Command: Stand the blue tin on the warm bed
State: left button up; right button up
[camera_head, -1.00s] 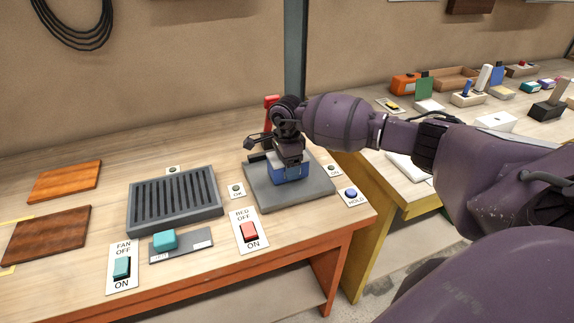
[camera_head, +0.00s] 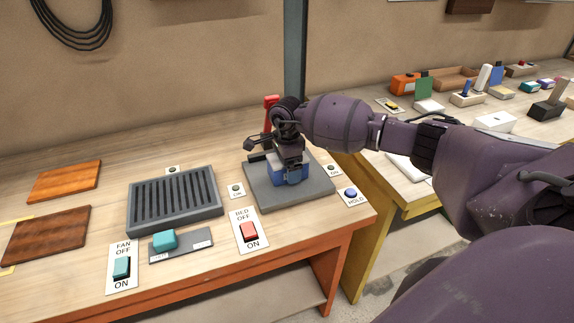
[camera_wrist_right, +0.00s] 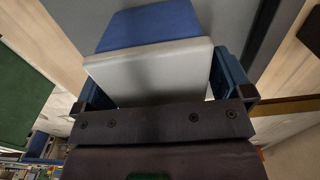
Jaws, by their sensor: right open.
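The blue tin (camera_head: 292,178) is on the grey plate (camera_head: 312,198), which I take as the warm bed. The tin looks upright, and its upper part is hidden by my right gripper (camera_head: 291,163) in the head view. In the right wrist view the tin (camera_wrist_right: 155,25) shows a blue side and a pale grey end face. My right gripper's fingers (camera_wrist_right: 162,88) are open, one on each side of the tin. I cannot tell whether either finger touches it. My left gripper is not in view.
A red BED rocker switch (camera_head: 249,231) and a teal FAN switch (camera_head: 121,267) stand near the front edge. A dark slatted grille (camera_head: 174,203) is left of the plate. A blue HOLD button (camera_head: 350,193) is at its right. Two wooden boards (camera_head: 65,181) lie far left.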

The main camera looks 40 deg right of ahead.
notch_tip(320, 180, up, 12)
jog(key=shift+r, duration=0.1)
dwell(0.4)
dwell(0.4)
